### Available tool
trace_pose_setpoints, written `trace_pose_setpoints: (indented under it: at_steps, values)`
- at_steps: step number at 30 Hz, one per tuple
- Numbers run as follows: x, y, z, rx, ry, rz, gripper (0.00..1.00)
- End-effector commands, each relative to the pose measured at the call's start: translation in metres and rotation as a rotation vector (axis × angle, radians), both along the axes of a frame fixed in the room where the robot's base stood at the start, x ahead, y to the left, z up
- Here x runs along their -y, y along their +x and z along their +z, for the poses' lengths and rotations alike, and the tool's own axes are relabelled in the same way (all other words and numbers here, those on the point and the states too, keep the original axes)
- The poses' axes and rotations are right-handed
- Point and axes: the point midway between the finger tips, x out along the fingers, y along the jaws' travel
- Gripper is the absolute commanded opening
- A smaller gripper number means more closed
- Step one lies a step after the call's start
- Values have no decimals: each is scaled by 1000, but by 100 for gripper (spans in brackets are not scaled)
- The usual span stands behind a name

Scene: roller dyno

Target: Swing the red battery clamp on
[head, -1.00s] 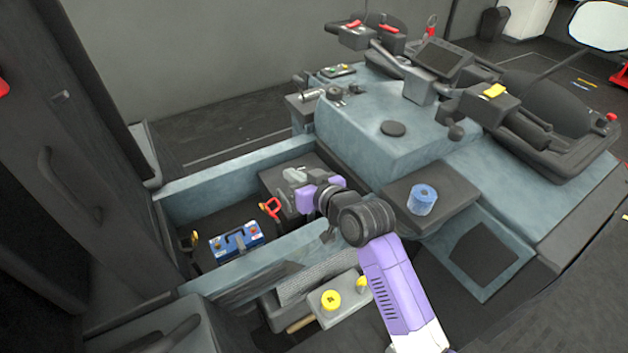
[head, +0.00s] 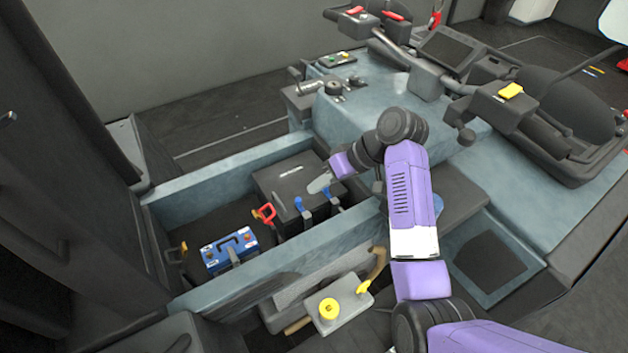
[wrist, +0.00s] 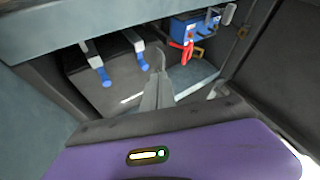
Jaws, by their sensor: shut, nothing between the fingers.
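The red battery clamp (head: 265,213) stands raised beside the blue battery (head: 230,248), to its upper right in the head view. In the wrist view the red clamp (wrist: 187,52) hangs near the blue battery (wrist: 186,27) at the top. The two red handles look apart from the battery's terminals, though the exact gap is hard to tell. My gripper (head: 318,184) is shut and empty over the black box, to the right of the clamp. In the wrist view my gripper's fingers (wrist: 161,80) point up toward the clamp without touching it.
A black box (head: 285,175) with two blue-tipped levers (head: 300,205) stands right of the clamp, under my gripper. Blue-grey bay walls (head: 225,175) enclose both. Another clamp (head: 178,250) lies left of the battery.

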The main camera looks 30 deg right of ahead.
Motion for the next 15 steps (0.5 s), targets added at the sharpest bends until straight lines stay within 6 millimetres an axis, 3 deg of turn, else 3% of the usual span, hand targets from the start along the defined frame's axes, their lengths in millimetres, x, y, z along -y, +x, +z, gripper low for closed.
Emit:
trace_pose_setpoints:
  at_steps: [12,15]
  values:
    - [-40,33,-62,-3,0,2,0]
    - [-56,33,-54,1,-1,3,0]
